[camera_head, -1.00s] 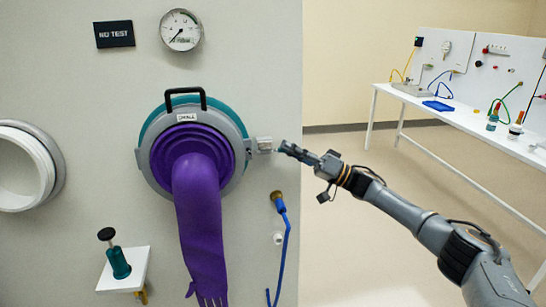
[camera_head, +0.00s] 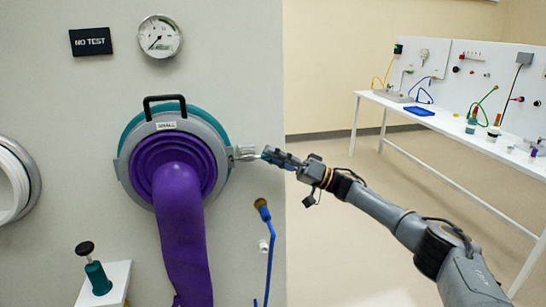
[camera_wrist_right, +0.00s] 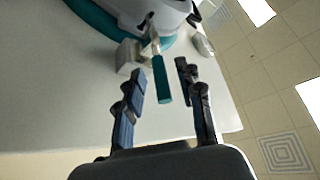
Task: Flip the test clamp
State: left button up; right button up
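The test clamp is a small metal block (camera_head: 246,152) at the right edge of the glove port's grey ring (camera_head: 222,140). In the right wrist view its lever has a teal handle (camera_wrist_right: 162,82) that sticks out toward my gripper. My right gripper (camera_head: 268,154) is close to the clamp's right side in the head view. In the wrist view the right gripper (camera_wrist_right: 160,72) is open, with the handle between its two fingers. I see a gap on each side of the handle, so neither finger clearly touches it. My left gripper is not in view.
A purple glove (camera_head: 180,230) hangs from the port. A brass-ended blue hose (camera_head: 268,235) hangs below the clamp. A gauge (camera_head: 160,37) and a "NO TEST" display (camera_head: 90,41) are above. A white bench (camera_head: 450,125) stands far right, with clear floor before it.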

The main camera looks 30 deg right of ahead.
jog(key=shift+s+d+f, duration=0.1)
jog(key=shift+s+d, duration=0.1)
jog(key=shift+d, duration=0.05)
jog(key=v, duration=1.1)
jog(key=shift+d, duration=0.15)
jog(key=shift+s, duration=0.1)
dwell(0.3)
